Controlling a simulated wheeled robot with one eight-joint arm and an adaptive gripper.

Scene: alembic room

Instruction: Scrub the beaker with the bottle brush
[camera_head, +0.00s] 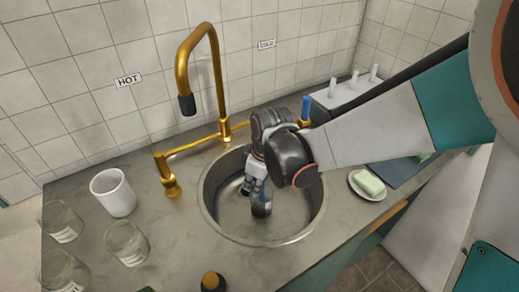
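My gripper (257,188) points down into the round steel sink (213,215), partly hidden by my own wrist. A small dark piece with a blue-grey upper part (262,207) shows just below the fingers; I cannot tell whether it is held or what it is. Several clear glass beakers stand on the counter at the left: one at the back (62,223), one to its right (127,243) and one at the front (63,271). A blue upright handle (306,108) stands behind my wrist near the right tap; I cannot tell whether it is the bottle brush.
A gold faucet (181,70) arches over the counter behind the sink. A soap bar (369,182) on a dish and a white rack with pegs (335,95) are at the right. A dark gold-topped object (211,282) is in front.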

